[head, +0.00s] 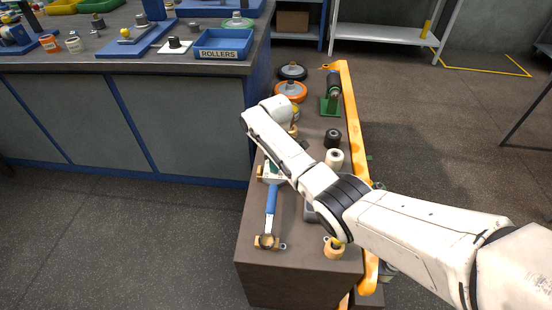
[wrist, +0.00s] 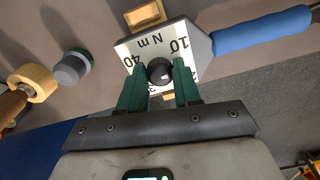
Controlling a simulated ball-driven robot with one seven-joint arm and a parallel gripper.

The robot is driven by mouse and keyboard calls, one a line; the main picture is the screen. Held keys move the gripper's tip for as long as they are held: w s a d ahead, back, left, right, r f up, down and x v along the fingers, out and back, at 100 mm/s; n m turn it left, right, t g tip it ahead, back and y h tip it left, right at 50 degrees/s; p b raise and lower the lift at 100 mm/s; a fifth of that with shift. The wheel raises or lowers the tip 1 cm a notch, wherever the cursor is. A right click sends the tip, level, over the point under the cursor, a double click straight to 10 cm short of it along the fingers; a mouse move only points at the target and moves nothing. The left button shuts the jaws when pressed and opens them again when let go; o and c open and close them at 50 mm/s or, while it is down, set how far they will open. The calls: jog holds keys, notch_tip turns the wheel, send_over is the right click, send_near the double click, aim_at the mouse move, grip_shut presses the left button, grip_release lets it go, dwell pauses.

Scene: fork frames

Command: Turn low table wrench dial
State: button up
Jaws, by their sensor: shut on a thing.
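The torque wrench lies on the low table (head: 254,275). Its blue handle (head: 271,198) points toward the near edge in the head view, and the handle also shows at upper right in the wrist view (wrist: 262,30). The wrench's white dial plate (wrist: 146,47) carries 40, 10 and "N m" markings. A round black dial knob (wrist: 160,70) sits at its middle. My gripper (wrist: 160,76) has its green fingers on either side of the knob and is shut on it. In the head view my arm partly hides the dial end.
Brass-coloured blocks support the wrench, one at its near end (head: 267,241). Rollers (head: 333,138), wheels (head: 290,90) and a green-based part (head: 330,104) stand on the same table. An orange bar (head: 350,120) runs along its right side. The workbench with a blue rollers bin (head: 222,45) is behind left.

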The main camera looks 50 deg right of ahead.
jog(key=m+p, duration=0.1)
jog(key=m, duration=0.3)
jog(key=shift+r+m, duration=0.1)
jog(key=shift+m, duration=0.2)
jog(key=m+p, duration=0.1)
jog(key=m, duration=0.3)
jog(key=shift+m, duration=0.3)
jog(key=o, duration=1.1)
jog(key=shift+c, duration=0.2)
notch_tip(320, 180, up, 11)
jog(key=p, duration=0.2)
jog(key=shift+f, duration=0.2)
